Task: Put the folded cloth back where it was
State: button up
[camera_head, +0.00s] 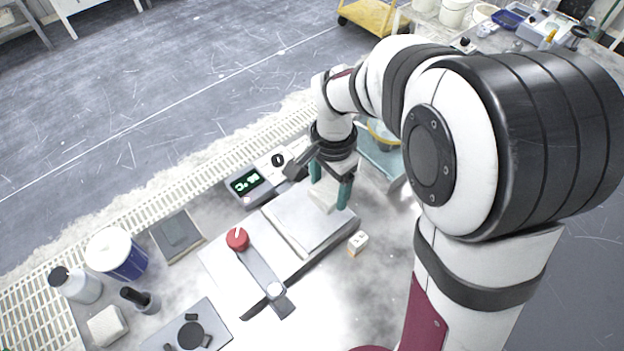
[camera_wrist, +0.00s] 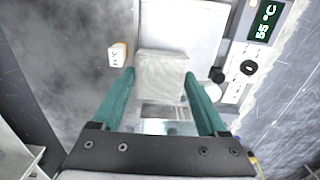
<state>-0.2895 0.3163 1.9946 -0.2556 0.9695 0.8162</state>
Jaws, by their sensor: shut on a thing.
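My gripper (camera_head: 331,186) has two teal fingers and points down at the right end of the bench equipment. It is shut on the folded cloth (camera_head: 322,197), a pale, squarish pad. In the wrist view the folded cloth (camera_wrist: 162,75) sits between the fingertips, one on each side. The cloth overlaps the near edge of a flat light-grey plate (camera_wrist: 182,28) in that view. In the head view it is at the upper right edge of this plate (camera_head: 297,218). I cannot tell whether the cloth touches the surface below.
A small marked white block (camera_head: 357,241) stands right of the plate. A display unit (camera_head: 247,183) stands behind it. A red knob (camera_head: 237,239), a dark flat pad (camera_head: 177,236), a blue-white tub (camera_head: 117,254) and a bottle (camera_head: 76,285) are to the left.

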jog(key=w+a+f, duration=0.1)
jog(key=w+a, duration=0.1)
jog(key=a, duration=0.5)
jog(key=w+a+f, duration=0.1)
jog(key=w+a, duration=0.2)
jog(key=a, duration=0.3)
send_over(219, 211)
jog(key=f, duration=0.7)
jog(key=shift+w+d, duration=0.1)
jog(key=shift+d, duration=0.15)
jog(key=shift+a+f, duration=0.2)
jog(key=shift+a, duration=0.05)
jog(key=shift+f, duration=1.9)
jog(key=shift+f, duration=0.1)
jog(key=o, duration=1.4)
jog(key=shift+o, duration=0.2)
